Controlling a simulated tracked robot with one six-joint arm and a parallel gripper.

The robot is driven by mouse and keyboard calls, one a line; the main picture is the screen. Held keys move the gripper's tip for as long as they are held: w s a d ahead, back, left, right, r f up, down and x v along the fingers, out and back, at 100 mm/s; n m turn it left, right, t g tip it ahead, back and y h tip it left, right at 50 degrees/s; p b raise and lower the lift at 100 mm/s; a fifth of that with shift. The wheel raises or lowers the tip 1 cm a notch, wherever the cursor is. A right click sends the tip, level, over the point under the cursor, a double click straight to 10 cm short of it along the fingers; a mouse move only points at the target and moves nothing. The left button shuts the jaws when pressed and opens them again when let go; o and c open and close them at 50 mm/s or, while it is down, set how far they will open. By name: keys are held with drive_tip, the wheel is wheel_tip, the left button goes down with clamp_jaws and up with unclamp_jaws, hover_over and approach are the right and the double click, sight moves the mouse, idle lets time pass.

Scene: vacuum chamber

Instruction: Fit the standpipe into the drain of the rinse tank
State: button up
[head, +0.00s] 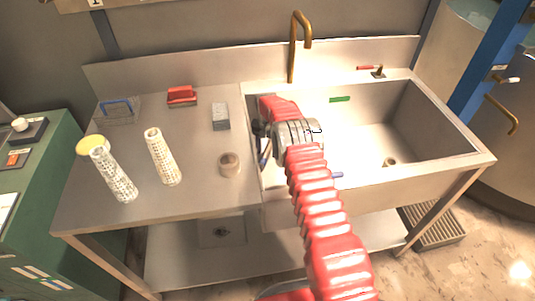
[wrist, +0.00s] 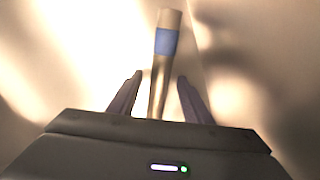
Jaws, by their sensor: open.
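A metallic tube with a blue band (wrist: 166,42), apparently the standpipe, shows in the wrist view between the fingers of my gripper (wrist: 160,77). The fingers are open, with gaps on both sides of the tube. Its lower end is hidden behind my gripper body. In the head view my red arm reaches to the left end of the rinse tank (head: 428,167), and my wrist hides most of what is there. A small brownish ring, apparently the drain (head: 389,161), is in the tank floor to the right of my arm.
A brass faucet (head: 293,48) rises behind the tank. A green piece (head: 340,99) and a blue piece (head: 337,175) are also at the tank. The left counter holds perforated white tubes (head: 162,157), a round cup (head: 229,164), a grey block (head: 220,117), a red item (head: 182,96) and a wire basket (head: 119,109).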

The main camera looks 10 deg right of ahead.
clamp_jaws()
idle(0.5)
wheel_tip(320, 180, up, 28)
idle(0.8)
drive_tip(key=shift+r, duration=0.1)
idle(0.4)
